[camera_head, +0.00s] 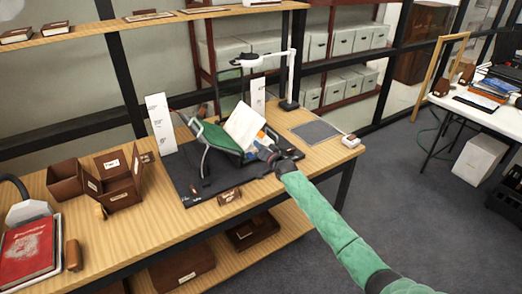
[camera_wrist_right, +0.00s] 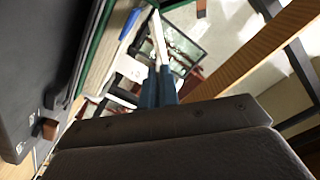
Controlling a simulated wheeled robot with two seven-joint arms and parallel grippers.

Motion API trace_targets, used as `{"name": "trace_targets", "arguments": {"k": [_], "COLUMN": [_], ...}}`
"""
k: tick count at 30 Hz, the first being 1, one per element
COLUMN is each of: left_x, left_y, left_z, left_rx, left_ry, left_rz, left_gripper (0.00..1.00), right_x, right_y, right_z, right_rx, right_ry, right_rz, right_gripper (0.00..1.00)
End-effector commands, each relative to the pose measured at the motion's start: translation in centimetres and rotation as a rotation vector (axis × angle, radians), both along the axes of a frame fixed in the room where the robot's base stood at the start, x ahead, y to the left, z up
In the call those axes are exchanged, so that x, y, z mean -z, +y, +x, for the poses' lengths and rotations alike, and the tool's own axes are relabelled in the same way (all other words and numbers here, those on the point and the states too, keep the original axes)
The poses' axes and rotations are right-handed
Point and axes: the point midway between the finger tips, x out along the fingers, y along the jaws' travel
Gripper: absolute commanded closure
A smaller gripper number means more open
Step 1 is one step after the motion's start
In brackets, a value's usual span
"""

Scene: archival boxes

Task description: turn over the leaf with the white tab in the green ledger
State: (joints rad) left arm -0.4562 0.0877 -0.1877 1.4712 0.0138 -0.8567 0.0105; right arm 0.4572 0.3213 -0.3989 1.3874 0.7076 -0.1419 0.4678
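The green ledger (camera_head: 215,137) lies open on a tilted cradle above a dark mat on the wooden table. A pale leaf (camera_head: 243,124) stands raised over its right part. My right gripper (camera_head: 262,141) is at the leaf's lower right edge. In the right wrist view the two blue-grey fingers (camera_wrist_right: 158,84) are close together, with the thin pale edge of the leaf (camera_wrist_right: 159,38) running in between them. The green cover edge (camera_wrist_right: 96,36) shows left of it. I cannot make out the white tab. My left gripper is not in view.
A white lamp (camera_head: 262,58) stands behind the ledger. White upright rulers (camera_head: 160,124) flank it. A brown block (camera_head: 229,196) lies at the mat's front edge. Open brown boxes (camera_head: 120,190) and a red book (camera_head: 27,252) stand to the left. A grey pad (camera_head: 316,131) lies at right.

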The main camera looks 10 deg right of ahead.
Motion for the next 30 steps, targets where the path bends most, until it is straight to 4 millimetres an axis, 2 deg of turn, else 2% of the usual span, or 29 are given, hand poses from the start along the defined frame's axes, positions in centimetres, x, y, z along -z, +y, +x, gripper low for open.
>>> {"name": "trace_targets", "arguments": {"k": [10, 15, 23, 30], "left_x": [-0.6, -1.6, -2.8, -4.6], "left_y": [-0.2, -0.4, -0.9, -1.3], "left_z": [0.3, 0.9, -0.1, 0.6], "left_rx": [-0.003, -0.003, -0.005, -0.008], "left_ry": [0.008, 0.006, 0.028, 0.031], "left_rz": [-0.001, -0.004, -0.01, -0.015], "left_gripper": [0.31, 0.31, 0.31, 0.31], "right_x": [-1.3, -1.8, -2.2, -2.3], "right_y": [1.5, 2.3, 3.8, 5.1], "right_z": [-0.6, -0.8, -1.4, -1.8], "right_rx": [0.0, 0.0, -0.001, 0.0], "right_ry": [-0.113, -0.167, -0.252, -0.326], "right_rz": [-0.308, -0.461, -0.692, -0.894], "right_gripper": [1.0, 1.0, 1.0, 1.0]}}
